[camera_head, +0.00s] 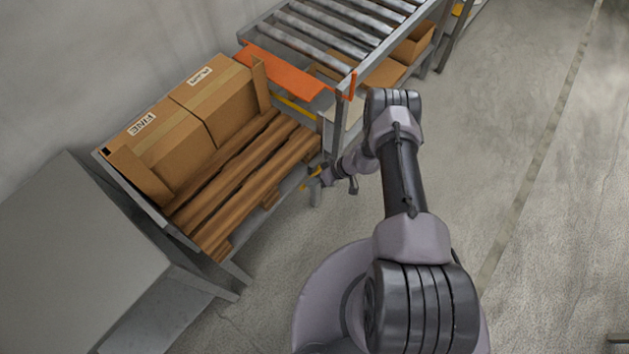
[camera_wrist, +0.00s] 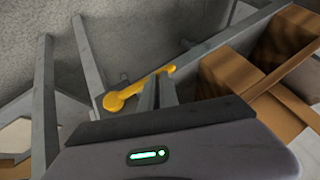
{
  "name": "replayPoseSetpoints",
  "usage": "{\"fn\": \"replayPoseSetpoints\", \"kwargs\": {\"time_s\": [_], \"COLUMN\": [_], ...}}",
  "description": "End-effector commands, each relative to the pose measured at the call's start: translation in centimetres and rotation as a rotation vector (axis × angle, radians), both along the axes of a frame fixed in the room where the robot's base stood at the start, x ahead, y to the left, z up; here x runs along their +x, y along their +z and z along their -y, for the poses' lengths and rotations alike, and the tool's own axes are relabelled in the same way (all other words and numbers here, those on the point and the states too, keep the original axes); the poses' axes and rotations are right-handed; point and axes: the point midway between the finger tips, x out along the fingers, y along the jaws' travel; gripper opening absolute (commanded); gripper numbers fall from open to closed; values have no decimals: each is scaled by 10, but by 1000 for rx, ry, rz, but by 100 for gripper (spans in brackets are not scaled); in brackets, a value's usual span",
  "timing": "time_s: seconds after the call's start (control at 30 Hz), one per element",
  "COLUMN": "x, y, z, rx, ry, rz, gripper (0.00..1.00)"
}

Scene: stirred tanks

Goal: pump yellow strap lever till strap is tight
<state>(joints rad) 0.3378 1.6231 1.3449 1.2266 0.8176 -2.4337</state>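The yellow lever (camera_wrist: 118,101) lies along a grey frame rail in the wrist view, with its rounded end at the left and a thin bar running up to the right. In the head view only small yellow bits (camera_head: 313,171) of it show beside my gripper (camera_head: 318,186). In the wrist view the two grey fingers of my gripper (camera_wrist: 158,84) are close together and overlap the lever's bar. I cannot tell whether they clamp it or are only in front of it. I cannot make out a strap in either view.
Cardboard boxes (camera_head: 178,121) and brown slats (camera_head: 236,190) fill the low rack at left. An orange plate (camera_head: 285,68) and a roller conveyor (camera_head: 345,22) stand behind. A grey cabinet (camera_head: 75,240) is at lower left. The floor (camera_head: 530,130) at right is clear.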

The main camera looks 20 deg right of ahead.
Motion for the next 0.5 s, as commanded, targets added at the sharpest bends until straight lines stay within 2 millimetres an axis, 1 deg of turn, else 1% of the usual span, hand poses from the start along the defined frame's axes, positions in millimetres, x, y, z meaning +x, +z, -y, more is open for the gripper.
{"fn": "replayPoseSetpoints", "kwargs": {"time_s": [0.03, 0.17, 0.5], "x": [-1, -3, -3], "y": [-4, -11, -7], "z": [-2, -5, -4], "rx": [3, 3, 3], "ry": [1, 0, 1], "rz": [-2, -2, -2], "gripper": [0, 0, 0]}}
